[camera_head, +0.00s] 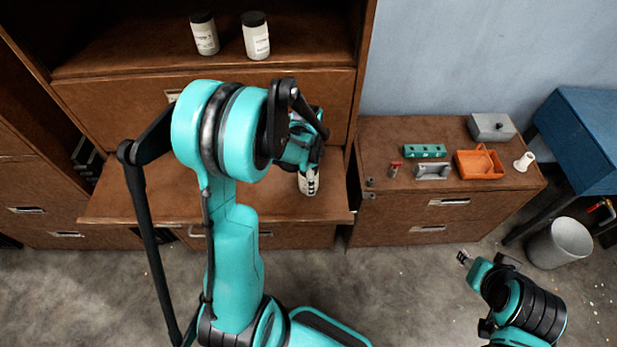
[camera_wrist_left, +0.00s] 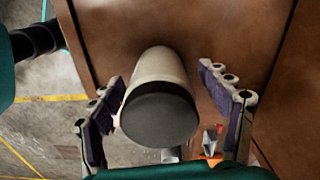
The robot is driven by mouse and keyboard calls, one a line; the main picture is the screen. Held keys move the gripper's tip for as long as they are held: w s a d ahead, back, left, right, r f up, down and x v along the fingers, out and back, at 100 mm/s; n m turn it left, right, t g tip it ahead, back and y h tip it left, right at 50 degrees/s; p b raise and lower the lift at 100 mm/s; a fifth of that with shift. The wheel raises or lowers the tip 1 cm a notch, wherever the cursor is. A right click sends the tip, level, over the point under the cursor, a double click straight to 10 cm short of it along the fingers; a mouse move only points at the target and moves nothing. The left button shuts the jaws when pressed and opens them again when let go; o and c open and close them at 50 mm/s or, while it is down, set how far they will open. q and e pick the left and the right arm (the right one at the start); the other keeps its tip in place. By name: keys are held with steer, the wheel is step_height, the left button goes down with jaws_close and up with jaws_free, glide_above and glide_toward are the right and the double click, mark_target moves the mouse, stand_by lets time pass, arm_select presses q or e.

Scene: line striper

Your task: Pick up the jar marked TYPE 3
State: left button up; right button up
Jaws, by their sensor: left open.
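A pale jar with a dark grey lid (camera_wrist_left: 160,68) shows in the left wrist view, its lid end toward the camera. It lies between the spread fingers of my left gripper (camera_wrist_left: 162,82); a gap shows on the right side, and I cannot tell whether the left finger touches it. In the head view my left gripper (camera_head: 308,183) is over the brown fold-down shelf, and that jar is not clearly visible there. Two black-lidded jars, one on the left (camera_head: 205,36) and one on the right (camera_head: 256,40), stand on the upper shelf. Their labels are too small to read. My right gripper (camera_head: 463,258) is low at the right.
A low brown cabinet (camera_head: 385,227) at right bears a green block (camera_head: 424,151), an orange tray (camera_head: 478,173), a grey box (camera_head: 491,126) and a white cone-like piece (camera_head: 524,161). A bin (camera_head: 560,243) stands by a blue table (camera_head: 590,130). Floor in front is open.

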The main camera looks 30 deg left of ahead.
arm_select(q)
steer(key=shift+f, duration=0.8)
steer(key=c, duration=1.7)
steer(key=shift+o, duration=0.2)
